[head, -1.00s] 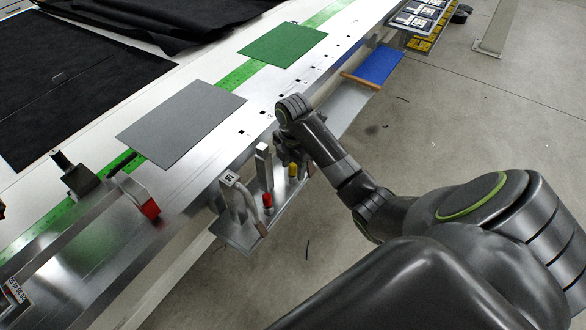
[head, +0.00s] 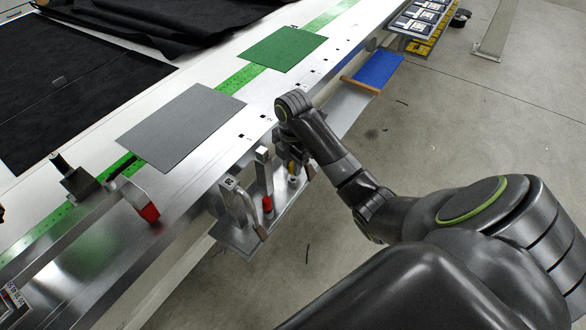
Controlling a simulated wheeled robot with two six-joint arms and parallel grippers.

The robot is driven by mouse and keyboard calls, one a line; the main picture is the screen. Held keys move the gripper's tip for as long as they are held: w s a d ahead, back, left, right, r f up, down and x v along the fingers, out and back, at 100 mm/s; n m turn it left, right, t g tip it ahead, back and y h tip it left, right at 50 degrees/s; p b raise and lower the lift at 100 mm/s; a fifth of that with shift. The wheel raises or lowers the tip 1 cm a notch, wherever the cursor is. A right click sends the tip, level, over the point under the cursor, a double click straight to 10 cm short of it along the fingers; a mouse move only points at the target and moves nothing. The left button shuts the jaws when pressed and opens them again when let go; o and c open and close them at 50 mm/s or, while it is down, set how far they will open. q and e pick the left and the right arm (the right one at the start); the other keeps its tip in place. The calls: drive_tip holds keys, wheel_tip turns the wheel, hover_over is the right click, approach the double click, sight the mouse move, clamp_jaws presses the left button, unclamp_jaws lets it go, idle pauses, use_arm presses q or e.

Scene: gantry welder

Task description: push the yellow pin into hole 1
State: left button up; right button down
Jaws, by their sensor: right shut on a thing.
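The yellow pin (head: 291,166) is at the small metal shelf on the table's near side. My right gripper (head: 289,152) is shut on it from above, and the forearm and wrist hide most of the jaws. The pin's lower end appears just above a pale round seat (head: 293,181); I cannot tell whether they touch. Small black squares line the white table's edge. The square beside a mark like 1 (head: 241,136) seems to be hole 1, and it is clear of the gripper. My left gripper is not in view.
A red pin (head: 267,204) stands on the shelf (head: 238,240), near an upright metal post (head: 262,165) and a labelled bracket (head: 229,190). A grey sheet (head: 182,125) and a green sheet (head: 283,49) lie on the table (head: 215,68). A blue panel (head: 379,70) is beyond my wrist.

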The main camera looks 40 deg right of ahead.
wheel_tip(320, 180, up, 8)
drive_tip(key=p, duration=0.6)
drive_tip(key=shift+f, duration=0.25)
drive_tip(key=shift+r+p, duration=1.35)
drive_tip(key=shift+p, duration=0.35)
